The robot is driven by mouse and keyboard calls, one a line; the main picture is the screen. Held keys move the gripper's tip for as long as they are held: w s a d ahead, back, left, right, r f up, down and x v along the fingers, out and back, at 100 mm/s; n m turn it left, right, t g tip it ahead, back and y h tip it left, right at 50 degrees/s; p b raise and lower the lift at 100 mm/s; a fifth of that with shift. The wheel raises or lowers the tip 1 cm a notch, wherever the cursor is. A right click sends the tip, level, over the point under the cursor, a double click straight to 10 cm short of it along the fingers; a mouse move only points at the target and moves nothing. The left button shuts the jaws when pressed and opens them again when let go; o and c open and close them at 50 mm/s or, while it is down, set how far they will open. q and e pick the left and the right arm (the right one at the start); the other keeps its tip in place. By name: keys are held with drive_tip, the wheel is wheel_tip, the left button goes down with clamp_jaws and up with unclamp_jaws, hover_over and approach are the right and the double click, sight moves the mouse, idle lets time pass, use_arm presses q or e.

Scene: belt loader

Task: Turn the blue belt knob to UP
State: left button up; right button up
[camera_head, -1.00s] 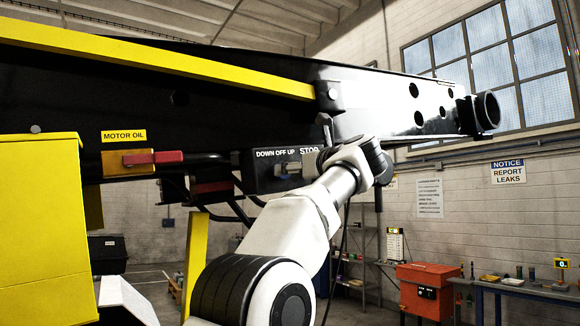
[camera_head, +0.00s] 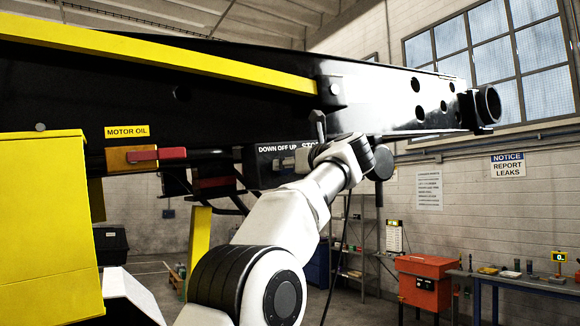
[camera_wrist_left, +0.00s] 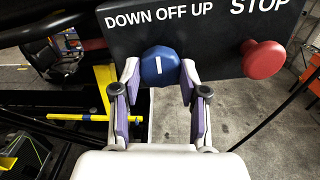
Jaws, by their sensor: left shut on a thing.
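The blue belt knob (camera_wrist_left: 160,65) sits on the black control panel (camera_wrist_left: 120,47) under the words DOWN OFF UP. Its white mark stands near upright, below OFF. My left gripper (camera_wrist_left: 160,79) has one finger on each side of the knob and is shut on it. In the head view the left gripper (camera_head: 292,162) reaches the panel (camera_head: 258,178) from the right, and the knob cannot be made out there. My right gripper is not in view.
A red STOP button (camera_wrist_left: 263,60) is right of the knob, close to the right finger. The black belt frame (camera_head: 230,103) runs above. A red toolbox (camera_head: 425,285) and blue bench (camera_head: 520,287) stand farther right.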

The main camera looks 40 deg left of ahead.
use_arm(q)
drive_tip(key=shift+r+m, duration=0.1)
drive_tip(key=shift+m, duration=4.1)
drive_tip(key=o, duration=1.1)
drive_tip(key=shift+c, duration=0.2)
drive_tip(key=shift+o, duration=0.5)
drive_tip(key=shift+a, duration=0.2)
